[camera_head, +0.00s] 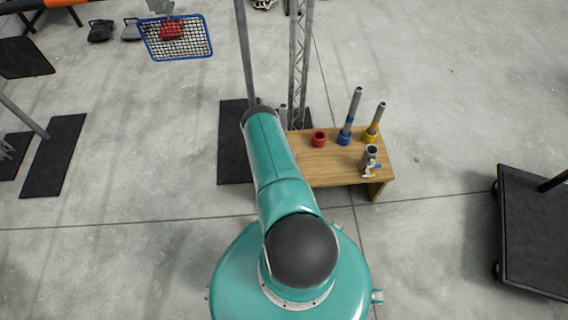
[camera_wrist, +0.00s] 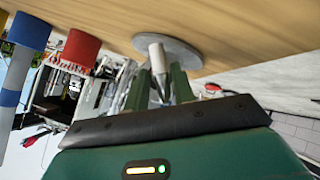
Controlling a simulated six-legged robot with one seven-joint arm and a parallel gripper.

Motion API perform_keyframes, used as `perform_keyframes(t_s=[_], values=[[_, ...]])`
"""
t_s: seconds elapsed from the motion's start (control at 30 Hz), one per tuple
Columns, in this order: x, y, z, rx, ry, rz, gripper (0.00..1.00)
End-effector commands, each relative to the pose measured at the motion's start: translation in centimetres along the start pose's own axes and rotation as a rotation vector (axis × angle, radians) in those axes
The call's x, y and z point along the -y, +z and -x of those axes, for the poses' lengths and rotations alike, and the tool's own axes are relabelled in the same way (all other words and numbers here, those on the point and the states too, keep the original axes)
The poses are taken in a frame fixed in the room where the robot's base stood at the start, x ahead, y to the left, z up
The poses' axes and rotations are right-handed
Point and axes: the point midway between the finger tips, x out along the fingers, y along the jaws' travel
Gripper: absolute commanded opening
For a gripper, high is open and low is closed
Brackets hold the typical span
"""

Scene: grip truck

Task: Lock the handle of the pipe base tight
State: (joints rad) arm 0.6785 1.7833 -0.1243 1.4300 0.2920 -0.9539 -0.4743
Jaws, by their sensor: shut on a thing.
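A grey metal pipe base (camera_head: 370,154) stands on the front right of the wooden bench, with a small handle showing yellow and blue at its foot. In the wrist view my gripper (camera_wrist: 157,78) is shut on a grey post (camera_wrist: 157,52), which rises from a round grey flange (camera_wrist: 182,55) against the bench's wooden surface. The wrist picture looks upside down. I cannot tell whether the post belongs to the pipe base with the handle.
The wooden bench (camera_head: 332,174) also carries an empty red base (camera_head: 319,139), a blue base (camera_head: 344,138) with a pipe and a yellow base (camera_head: 371,133) with a pipe. A black cart (camera_head: 533,230) stands at the right. The floor between is clear.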

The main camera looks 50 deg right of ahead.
Motion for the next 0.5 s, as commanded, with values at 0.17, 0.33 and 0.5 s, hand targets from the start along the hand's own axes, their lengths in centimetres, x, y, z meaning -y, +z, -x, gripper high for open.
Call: perform_keyframes(t_s=[0.17,0.33,0.5], values=[[-0.58,0.08,-0.07,-0.026,-0.069,-0.098,0.02],[-0.82,0.25,-0.13,-0.056,-0.159,-0.220,0.02],[-0.96,0.45,-0.18,-0.087,-0.254,-0.348,0.02]])
